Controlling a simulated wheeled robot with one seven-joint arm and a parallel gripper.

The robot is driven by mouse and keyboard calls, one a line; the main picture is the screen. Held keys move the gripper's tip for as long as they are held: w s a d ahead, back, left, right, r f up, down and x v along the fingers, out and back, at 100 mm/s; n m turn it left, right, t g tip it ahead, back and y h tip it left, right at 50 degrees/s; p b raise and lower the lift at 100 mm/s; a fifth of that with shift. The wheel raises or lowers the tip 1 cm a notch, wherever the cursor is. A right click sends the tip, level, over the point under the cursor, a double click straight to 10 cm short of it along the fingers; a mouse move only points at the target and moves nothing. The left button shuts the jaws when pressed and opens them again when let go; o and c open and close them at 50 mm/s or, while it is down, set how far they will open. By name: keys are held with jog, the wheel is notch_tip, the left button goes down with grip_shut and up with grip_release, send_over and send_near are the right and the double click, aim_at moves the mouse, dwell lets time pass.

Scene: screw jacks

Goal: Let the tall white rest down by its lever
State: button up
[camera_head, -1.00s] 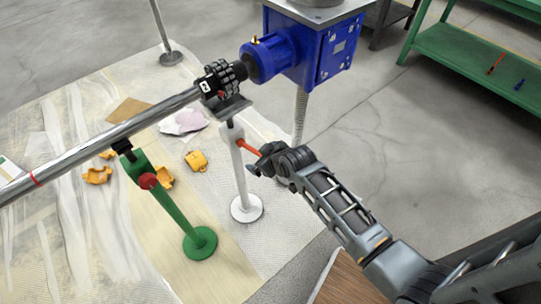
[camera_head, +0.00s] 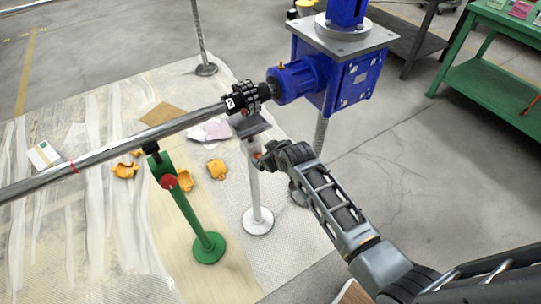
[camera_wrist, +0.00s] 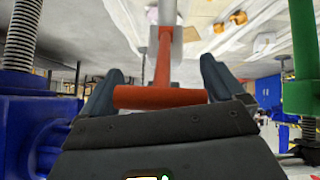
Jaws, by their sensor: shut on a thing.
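The tall white rest (camera_head: 255,190) stands upright on its round white base, with a dark plate (camera_head: 252,128) on top under the coupling end of the long steel shaft (camera_head: 120,145). I cannot tell whether plate and shaft touch. My gripper (camera_head: 262,160) is at the upper part of the white post, on its right side. In the wrist view, the red lever (camera_wrist: 163,60) runs from the white post to a red crossbar handle (camera_wrist: 160,97). The handle lies between my two dark fingers, which are shut on it. In the head view my gripper hides most of the lever.
A green rest (camera_head: 190,215) with a red knob (camera_head: 169,182) stands left under the shaft. A blue gearbox (camera_head: 335,75) on a threaded screw is behind my gripper. Yellow parts (camera_head: 217,169) lie on the sheeted floor. A green bench (camera_head: 490,65) stands at right.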

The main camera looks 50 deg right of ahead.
jog(key=shift+d+r, duration=0.25)
dwell(0.7)
jog(key=o, duration=1.1)
jog(key=shift+r+p, duration=0.35)
jog(key=shift+s+a+r+p, duration=0.15)
jog(key=shift+s+r+p, duration=0.1)
jog(key=shift+r+p, duration=0.5)
jog(key=shift+s+a+r+p, duration=0.2)
jog(key=shift+r+p, duration=0.45)
jog(key=shift+r, duration=0.25)
jog(key=shift+s+a+r+p, duration=0.15)
jog(key=shift+s+r+p, duration=0.1)
jog(key=shift+r+p, duration=0.5)
jog(key=shift+s+a+r, duration=0.15)
jog(key=shift+s+r, duration=0.1)
jog(key=shift+r, duration=0.5)
jog(key=shift+s+a+r, duration=0.15)
jog(key=shift+s+r, duration=0.05)
jog(key=shift+r, duration=0.5)
jog(key=v, duration=0.7)
jog(key=shift+s+r+b, duration=0.25)
jog(key=shift+r+b, duration=0.05)
jog(key=shift+b, duration=0.15)
jog(key=shift+a, duration=0.1)
